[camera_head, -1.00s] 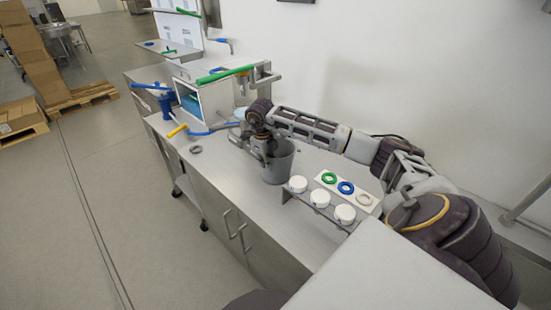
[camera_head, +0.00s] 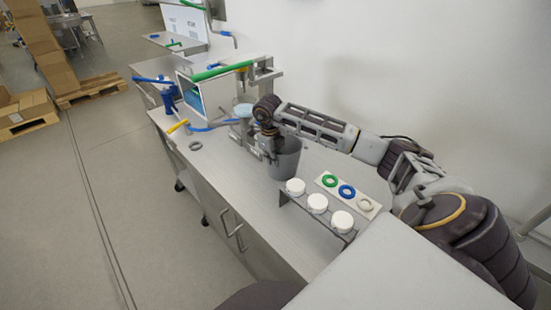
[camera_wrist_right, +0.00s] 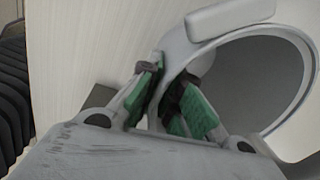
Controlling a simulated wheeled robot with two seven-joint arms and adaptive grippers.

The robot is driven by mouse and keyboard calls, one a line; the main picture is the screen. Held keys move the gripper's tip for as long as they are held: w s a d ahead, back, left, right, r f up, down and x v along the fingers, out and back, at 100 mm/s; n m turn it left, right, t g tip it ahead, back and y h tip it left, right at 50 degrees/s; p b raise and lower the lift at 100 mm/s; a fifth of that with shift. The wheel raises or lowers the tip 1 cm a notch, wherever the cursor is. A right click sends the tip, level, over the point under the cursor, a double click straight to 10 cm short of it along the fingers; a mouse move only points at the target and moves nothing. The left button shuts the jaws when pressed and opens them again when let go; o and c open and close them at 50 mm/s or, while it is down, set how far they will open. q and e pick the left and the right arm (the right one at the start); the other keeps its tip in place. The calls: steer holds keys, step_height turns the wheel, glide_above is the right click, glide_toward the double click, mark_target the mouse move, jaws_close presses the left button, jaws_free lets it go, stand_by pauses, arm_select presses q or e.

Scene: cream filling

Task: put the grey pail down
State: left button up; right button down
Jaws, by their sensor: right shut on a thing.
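The grey pail (camera_head: 286,163) is upright at the counter's middle, behind the three white-lidded jars. My right gripper (camera_head: 268,153) is at its left side. In the right wrist view, the green-padded fingers of my right gripper (camera_wrist_right: 172,100) are shut on the pail's edge, one on each side of it. The pail's round mouth and dark inside (camera_wrist_right: 255,80) fill the right of that view. The pail's base is at or very close to the counter top; I cannot tell if it touches. My left gripper is not in view.
White-lidded jars (camera_head: 317,203) stand on a small rack just in front of the pail. A white board with green, blue and pale rings (camera_head: 346,190) lies behind them. A grey ring (camera_head: 195,145) lies on the counter's left part. A machine with a green bar (camera_head: 222,72) stands beyond.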

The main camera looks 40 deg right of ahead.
steer(key=c, duration=1.6)
jaws_free()
steer(key=shift+d, duration=0.1)
steer(key=shift+s+a+r+b, duration=0.1)
steer(key=shift+a+r, duration=0.15)
steer(key=shift+r, duration=1.75)
steer(key=shift+a+r+b, duration=0.1)
steer(key=shift+a+r, duration=0.1)
steer(key=shift+r, duration=1.75)
steer(key=shift+s+a+r+b, duration=0.1)
steer(key=shift+a+r, duration=0.15)
steer(key=shift+r, duration=1.75)
